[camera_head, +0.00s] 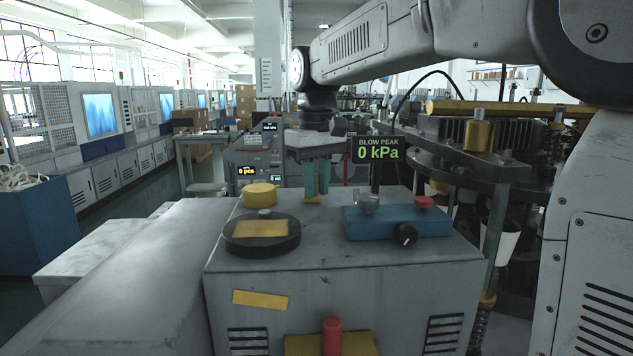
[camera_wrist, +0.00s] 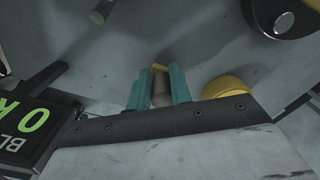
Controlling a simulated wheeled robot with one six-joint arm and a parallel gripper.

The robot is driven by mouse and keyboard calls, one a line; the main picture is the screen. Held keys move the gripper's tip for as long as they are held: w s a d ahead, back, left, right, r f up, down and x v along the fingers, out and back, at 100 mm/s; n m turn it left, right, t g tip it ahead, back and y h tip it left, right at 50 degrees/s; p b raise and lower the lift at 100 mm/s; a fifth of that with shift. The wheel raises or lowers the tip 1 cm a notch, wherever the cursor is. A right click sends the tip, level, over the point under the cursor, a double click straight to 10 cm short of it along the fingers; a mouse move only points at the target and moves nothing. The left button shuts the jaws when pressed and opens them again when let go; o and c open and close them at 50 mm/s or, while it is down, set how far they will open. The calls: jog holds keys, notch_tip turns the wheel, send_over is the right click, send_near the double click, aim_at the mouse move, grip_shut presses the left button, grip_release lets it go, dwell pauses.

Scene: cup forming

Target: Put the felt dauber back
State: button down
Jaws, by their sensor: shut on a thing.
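My gripper (camera_head: 316,180) has two teal fingers pointing down over the rear of the grey machine top. In the wrist view, my gripper (camera_wrist: 158,90) is shut on a small brownish cylinder (camera_wrist: 161,92), which looks like the felt dauber. A round yellow tin (camera_head: 260,194) stands left of the fingers. It also shows right of them in the wrist view (camera_wrist: 228,88).
A round black dish (camera_head: 263,247) with a yellow plate sits nearer at the left. A blue block (camera_head: 397,222) with a red button and black knob lies at the right. A black display (camera_head: 376,149) reads 0 kPa close beside the gripper. The top's front middle is clear.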

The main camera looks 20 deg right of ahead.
aim_at(316, 196)
jog(key=c, duration=1.2)
grip_release()
jog(key=shift+c, duration=0.2)
notch_tip(316, 196, up, 12)
jog(key=shift+r, duration=0.1)
